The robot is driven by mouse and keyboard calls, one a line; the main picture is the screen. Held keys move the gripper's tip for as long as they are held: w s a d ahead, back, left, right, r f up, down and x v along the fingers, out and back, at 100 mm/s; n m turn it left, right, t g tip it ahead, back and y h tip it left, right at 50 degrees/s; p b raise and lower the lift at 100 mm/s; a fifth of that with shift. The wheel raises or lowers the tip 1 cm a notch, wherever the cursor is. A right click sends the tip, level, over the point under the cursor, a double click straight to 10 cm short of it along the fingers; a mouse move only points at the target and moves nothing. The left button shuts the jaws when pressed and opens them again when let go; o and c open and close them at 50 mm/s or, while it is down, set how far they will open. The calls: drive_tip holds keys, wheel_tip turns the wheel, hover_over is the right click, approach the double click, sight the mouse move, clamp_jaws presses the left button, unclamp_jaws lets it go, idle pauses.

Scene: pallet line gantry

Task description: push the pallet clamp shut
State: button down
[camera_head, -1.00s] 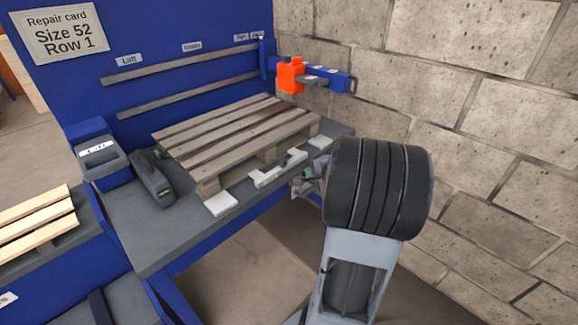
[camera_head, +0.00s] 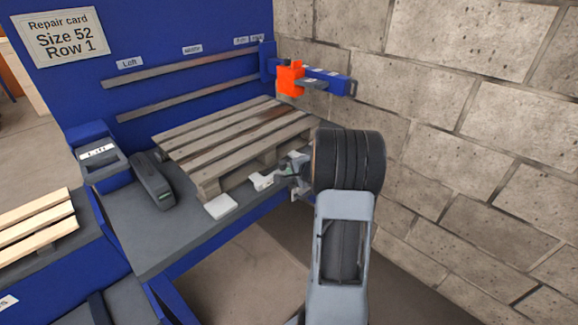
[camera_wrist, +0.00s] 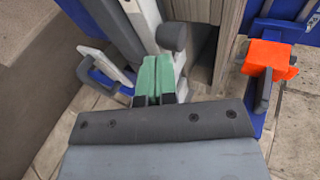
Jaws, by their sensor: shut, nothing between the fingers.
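The pallet clamp is a blue bar with an orange block (camera_head: 291,78), standing out from the blue panel at the pallet's far right, above the pallet's level. Its orange block also shows at the right in the wrist view (camera_wrist: 268,60). The wooden pallet (camera_head: 235,140) lies flat on the grey bench. My gripper (camera_head: 287,172) is at the pallet's front right side, well short of the clamp in the picture. In the wrist view its green fingers (camera_wrist: 153,75) are together and empty, left of the clamp. Whether they touch the white bracket (camera_head: 261,182) is unclear.
White blocks (camera_head: 221,206) sit on the bench (camera_head: 150,235) before the pallet. A grey tool (camera_head: 153,182) and a blue device (camera_head: 95,155) stand at the left. A block wall (camera_head: 480,130) bounds the right side.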

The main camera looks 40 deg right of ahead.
sight(280, 162)
drive_tip(key=shift+w+p, duration=0.3)
drive_tip(key=shift+w, duration=1)
drive_tip(key=w+b, duration=0.1)
drive_tip(key=w, duration=0.1)
drive_tip(key=w+b, duration=0.1)
drive_tip(key=w, duration=0.1)
drive_tip(key=shift+w+a+f, duration=0.1)
drive_tip(key=shift+a+f, duration=0.05)
drive_tip(key=shift+a, duration=0.25)
drive_tip(key=shift+w+r, duration=0.1)
drive_tip(key=shift+r, duration=0.15)
